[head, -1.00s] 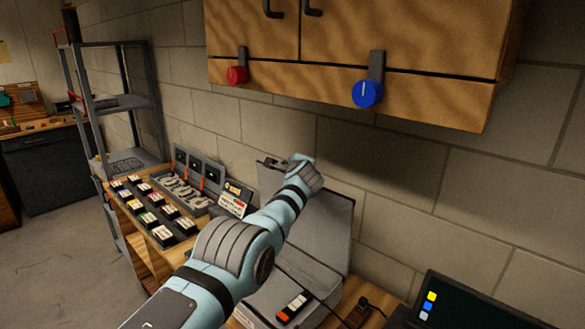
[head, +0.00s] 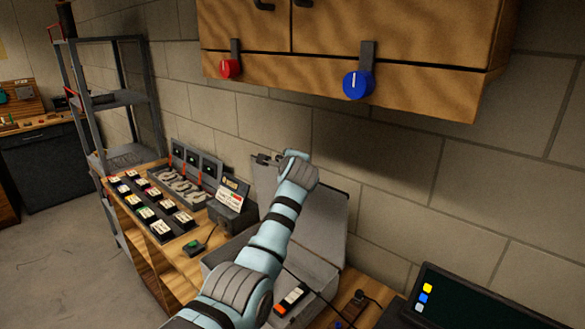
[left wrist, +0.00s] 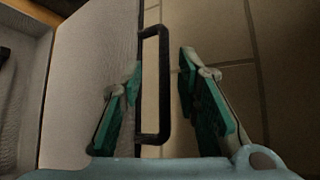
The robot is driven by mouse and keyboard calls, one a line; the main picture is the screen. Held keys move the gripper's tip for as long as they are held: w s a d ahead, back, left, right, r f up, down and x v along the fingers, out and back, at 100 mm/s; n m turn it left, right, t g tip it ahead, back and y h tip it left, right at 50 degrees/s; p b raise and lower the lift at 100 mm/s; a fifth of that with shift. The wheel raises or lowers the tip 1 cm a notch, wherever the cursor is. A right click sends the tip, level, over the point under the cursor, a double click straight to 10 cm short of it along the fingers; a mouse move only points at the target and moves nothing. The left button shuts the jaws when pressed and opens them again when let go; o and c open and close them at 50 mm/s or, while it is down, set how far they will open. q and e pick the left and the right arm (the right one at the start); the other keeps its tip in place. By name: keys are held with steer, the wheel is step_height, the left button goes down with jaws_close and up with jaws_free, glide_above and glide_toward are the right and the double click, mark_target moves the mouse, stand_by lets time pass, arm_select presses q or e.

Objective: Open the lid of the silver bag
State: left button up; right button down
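The silver bag (head: 325,277) sits on the wooden bench in the head view, with its lid (head: 322,222) standing raised near the wall. My left arm reaches across the bag to the lid's top edge. In the left wrist view the lid's grey face (left wrist: 88,65) fills the left side and its black handle (left wrist: 165,90) stands upright in the middle. My left gripper (left wrist: 162,65) is open, with one teal finger on each side of the handle. I cannot tell whether a finger touches it. The arm hides part of the bag. My right gripper is not in view.
A wooden cabinet with a red knob (head: 230,68) and a blue knob (head: 358,84) hangs above. A black box (head: 232,212), a green button (head: 194,246) and trays of small items stand left of the bag. A dark screen (head: 465,305) is at the lower right.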

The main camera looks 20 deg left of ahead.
arm_select(q)
steer(key=v, duration=0.9)
steer(key=shift+s+d, duration=0.2)
steer(key=shift+s, duration=0.1)
steer(key=shift+w, duration=0.1)
